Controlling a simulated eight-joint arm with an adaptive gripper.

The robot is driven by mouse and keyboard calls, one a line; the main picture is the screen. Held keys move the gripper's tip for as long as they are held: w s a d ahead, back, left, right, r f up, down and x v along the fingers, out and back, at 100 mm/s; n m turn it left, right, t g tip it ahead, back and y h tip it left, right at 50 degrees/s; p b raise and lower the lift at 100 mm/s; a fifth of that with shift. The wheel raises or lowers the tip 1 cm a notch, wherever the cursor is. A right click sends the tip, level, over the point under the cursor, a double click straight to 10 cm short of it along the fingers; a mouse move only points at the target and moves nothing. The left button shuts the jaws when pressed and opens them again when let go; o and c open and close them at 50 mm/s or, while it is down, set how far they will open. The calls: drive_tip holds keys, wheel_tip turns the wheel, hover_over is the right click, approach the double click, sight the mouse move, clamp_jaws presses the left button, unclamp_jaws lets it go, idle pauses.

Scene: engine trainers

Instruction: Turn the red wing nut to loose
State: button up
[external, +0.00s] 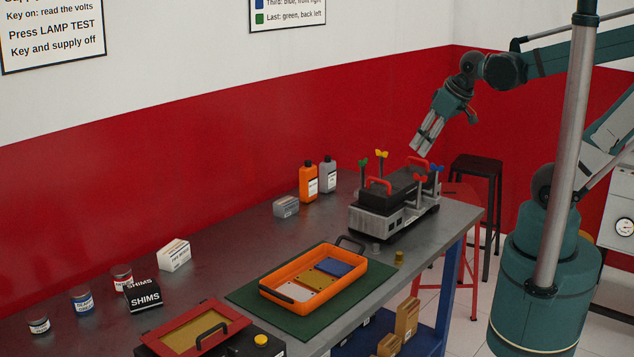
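The red wing nut (393,178) sits on top of a post at the near side of the black and grey engine trainer (385,222). Green (363,161), yellow (381,154) and blue (437,168) wing nuts stand on other posts of the trainer. My gripper (421,151) hangs in the air above the back right part of the trainer, higher than the red nut and to its right. Its fingers point down and to the left, and nothing shows in them. The gap between the fingertips is too small to judge.
An orange tray (312,300) with coloured plates lies in front on a green mat. The air above the trainer is otherwise clear.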

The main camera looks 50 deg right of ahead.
drive_tip(key=shift+w+d+f+g+p, duration=0.9)
drive_tip(key=shift+d+p, duration=0.3)
drive_tip(key=shift+p, duration=0.3)
drive_tip(key=shift+w+d+f+g+p, duration=0.55)
drive_tip(key=shift+w+d+g+p, duration=0.3)
drive_tip(key=shift+d+p, duration=0.5)
drive_tip(key=shift+w+d+f+g+p, duration=0.75)
drive_tip(key=shift+d+g+p, duration=0.3)
drive_tip(key=shift+p, duration=0.55)
drive_tip(key=shift+s+d+f, duration=0.1)
drive_tip(key=shift+f, duration=0.1)
drive_tip(key=shift+f, duration=0.2)
drive_tip(key=shift+f, duration=3.7)
drive_tip(key=shift+c, duration=0.7)
clamp_jaws()
